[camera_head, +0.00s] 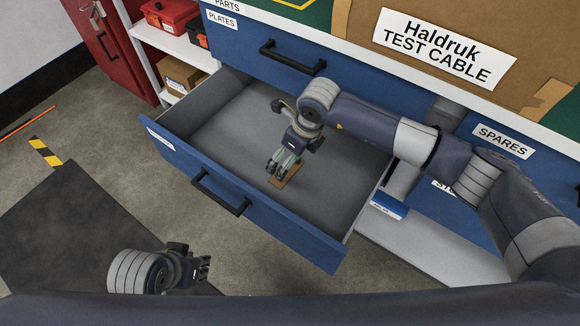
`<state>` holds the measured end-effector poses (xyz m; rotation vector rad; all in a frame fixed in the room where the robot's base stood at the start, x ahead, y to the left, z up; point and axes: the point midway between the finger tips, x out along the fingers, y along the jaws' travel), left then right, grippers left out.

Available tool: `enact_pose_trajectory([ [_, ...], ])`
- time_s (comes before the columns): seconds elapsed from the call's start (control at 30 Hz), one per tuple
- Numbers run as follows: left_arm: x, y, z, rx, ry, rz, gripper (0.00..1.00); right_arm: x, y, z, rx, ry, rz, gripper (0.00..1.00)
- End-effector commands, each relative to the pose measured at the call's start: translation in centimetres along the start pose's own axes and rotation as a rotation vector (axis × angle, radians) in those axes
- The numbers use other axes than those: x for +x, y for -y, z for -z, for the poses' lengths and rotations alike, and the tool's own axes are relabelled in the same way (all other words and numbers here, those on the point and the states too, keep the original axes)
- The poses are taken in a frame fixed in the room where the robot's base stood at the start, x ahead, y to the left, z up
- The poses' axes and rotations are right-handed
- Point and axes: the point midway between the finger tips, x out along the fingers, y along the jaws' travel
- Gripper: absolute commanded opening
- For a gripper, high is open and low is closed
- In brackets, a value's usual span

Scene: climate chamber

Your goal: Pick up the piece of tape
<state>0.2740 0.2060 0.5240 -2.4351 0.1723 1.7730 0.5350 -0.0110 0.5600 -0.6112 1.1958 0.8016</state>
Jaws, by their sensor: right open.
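A small flat brown strip (291,174), which looks like the piece of tape, lies on the grey floor of the open blue drawer (245,120). My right gripper (275,174) reaches down into the drawer right at this strip and covers part of it. It is open, and I cannot tell whether its fingertips touch the strip. My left gripper (205,268) hangs outside the drawer, low at the left of the view. Its fingers are small and seen from the side, so their opening is unclear.
The drawer walls and its front with a black handle (221,194) surround my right gripper. Above is a closed blue drawer (265,45) and a worktop with a cardboard box (440,40). A yellow-black strip (45,152) lies on the floor at left.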

Motion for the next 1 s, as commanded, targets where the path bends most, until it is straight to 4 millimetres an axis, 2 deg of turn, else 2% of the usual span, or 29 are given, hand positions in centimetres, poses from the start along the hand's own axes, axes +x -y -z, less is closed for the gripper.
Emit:
enact_pose_trajectory([
  [0.3,1.2,0.0,-0.4,0.000,0.000,0.000,0.25,4.5,-0.3,0.5,0.001,-0.001,-0.002,1.00],
  [0.6,1.2,0.0,-0.3,0.000,0.000,0.000,0.25,5.0,-0.3,0.5,0.001,-0.001,-0.001,1.00],
  [0.87,1.2,0.0,-0.3,0.000,-0.001,0.000,0.25,5.0,-0.3,0.5,0.001,-0.001,-0.001,0.68],
  [1.0,1.2,0.0,-0.3,0.000,0.000,0.000,0.25,5.0,-0.3,0.5,0.001,-0.001,-0.001,0.48],
])
